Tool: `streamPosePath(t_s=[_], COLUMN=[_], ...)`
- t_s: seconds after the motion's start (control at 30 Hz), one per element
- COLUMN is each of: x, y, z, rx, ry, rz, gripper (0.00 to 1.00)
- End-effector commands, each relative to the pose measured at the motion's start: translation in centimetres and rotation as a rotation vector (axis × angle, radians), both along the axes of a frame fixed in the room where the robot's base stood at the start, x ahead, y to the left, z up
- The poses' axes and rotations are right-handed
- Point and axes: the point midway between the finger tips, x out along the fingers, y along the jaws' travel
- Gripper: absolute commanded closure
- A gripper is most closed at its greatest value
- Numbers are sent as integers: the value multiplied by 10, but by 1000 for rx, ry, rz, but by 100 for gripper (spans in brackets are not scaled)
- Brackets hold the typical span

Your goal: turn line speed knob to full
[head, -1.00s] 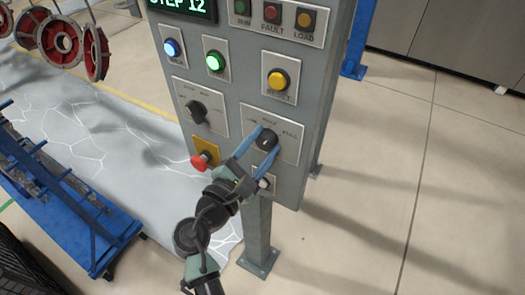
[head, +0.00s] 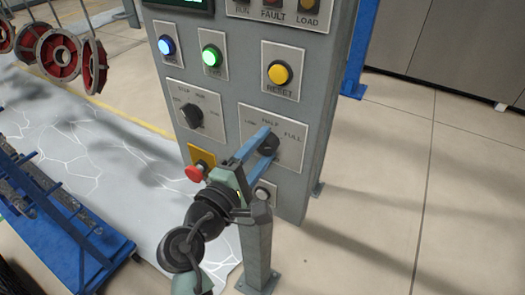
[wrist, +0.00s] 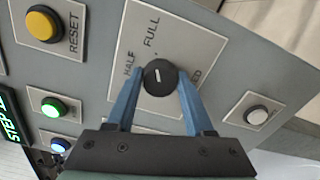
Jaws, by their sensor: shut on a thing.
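The line speed knob (head: 269,146) is a black round knob on a light plate marked LOW, HALF and FULL, low on the right of the grey control panel.
A black selector knob (head: 192,116) is left of the line speed plate. A red mushroom button (head: 195,173) stands close to my wrist. A yellow RESET button (head: 278,74) is above. A small white button (head: 262,194) is below. Open floor lies right.

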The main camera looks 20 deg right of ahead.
Motion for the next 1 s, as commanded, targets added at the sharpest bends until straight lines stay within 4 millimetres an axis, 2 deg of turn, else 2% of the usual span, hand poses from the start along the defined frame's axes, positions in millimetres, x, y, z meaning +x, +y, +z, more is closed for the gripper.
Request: streamPosePath(t_s=[0.4, 0.43, 0.57, 0.87, 1.0], x=[0, 0, 0, 0, -7], y=[0, 0, 0, 1, 10], z=[-1, -1, -1, 0, -2], rx=[8, 8, 8, 6, 5], ry=[-7, -7, -7, -6, -6], rz=[0, 0, 0, 0, 2], gripper=[100, 42, 18, 17, 17])
